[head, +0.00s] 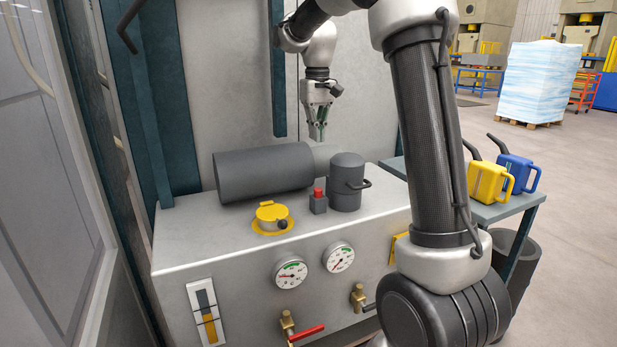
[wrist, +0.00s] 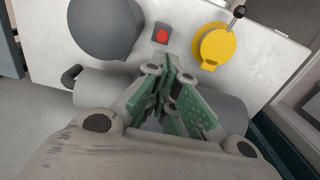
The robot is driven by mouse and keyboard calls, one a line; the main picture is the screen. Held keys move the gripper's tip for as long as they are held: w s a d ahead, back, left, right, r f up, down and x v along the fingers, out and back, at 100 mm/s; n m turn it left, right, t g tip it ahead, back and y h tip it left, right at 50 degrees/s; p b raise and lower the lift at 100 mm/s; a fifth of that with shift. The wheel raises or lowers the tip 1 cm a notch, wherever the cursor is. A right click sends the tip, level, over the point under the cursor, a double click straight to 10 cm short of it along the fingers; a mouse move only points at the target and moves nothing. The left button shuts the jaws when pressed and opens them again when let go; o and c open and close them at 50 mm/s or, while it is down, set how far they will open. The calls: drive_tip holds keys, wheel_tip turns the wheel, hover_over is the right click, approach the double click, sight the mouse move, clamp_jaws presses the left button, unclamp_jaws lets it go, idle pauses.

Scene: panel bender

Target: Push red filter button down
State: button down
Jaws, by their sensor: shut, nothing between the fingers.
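The red filter button (head: 318,192) sits on a small dark grey block on top of the grey metal cabinet (head: 190,240), beside a dark upright filter canister (head: 347,172). In the wrist view the red button (wrist: 162,36) shows near the top middle, beyond the fingertips. My gripper (head: 317,138) points down, shut and empty, above the cabinet top, higher than the button and apart from it. In the wrist view its green-padded fingers (wrist: 168,70) are together.
A large dark horizontal cylinder (head: 262,172) lies behind the button. A yellow filler cap (head: 271,217) stands at its left. Gauges (head: 291,273) and valves are on the cabinet front. A side table holds a yellow can (head: 486,181) and a blue can (head: 516,173).

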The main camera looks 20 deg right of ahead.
drive_tip(key=shift+f, duration=0.15)
wheel_tip(320, 180, down, 14)
drive_tip(key=shift+r, duration=0.1)
idle(0.5)
drive_tip(key=shift+f, duration=1.15)
wheel_tip(320, 180, up, 14)
idle(0.4)
